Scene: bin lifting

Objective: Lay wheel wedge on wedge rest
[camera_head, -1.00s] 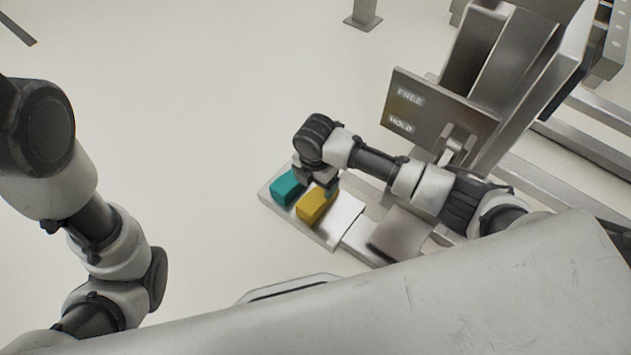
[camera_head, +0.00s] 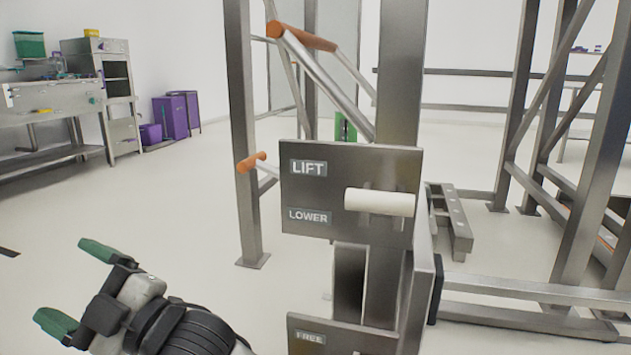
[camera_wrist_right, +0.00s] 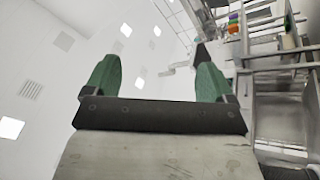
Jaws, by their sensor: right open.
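My right gripper (camera_head: 72,284) is at the lower left of the head view, with its two green fingers spread apart and nothing between them. In the right wrist view the same gripper (camera_wrist_right: 160,72) is open and empty, pointing toward the white wall and ceiling lights. Neither the wheel wedge nor the wedge rest can be made out in the current views. My left gripper is not in view.
A metal panel marked LIFT and LOWER (camera_head: 305,218) with a white handle (camera_head: 379,202) stands right of my gripper. A FREE plate (camera_head: 310,338) is below it. Orange-handled bars (camera_head: 302,37) rise behind. Purple cabinets (camera_head: 170,118) stand far left; open floor lies between.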

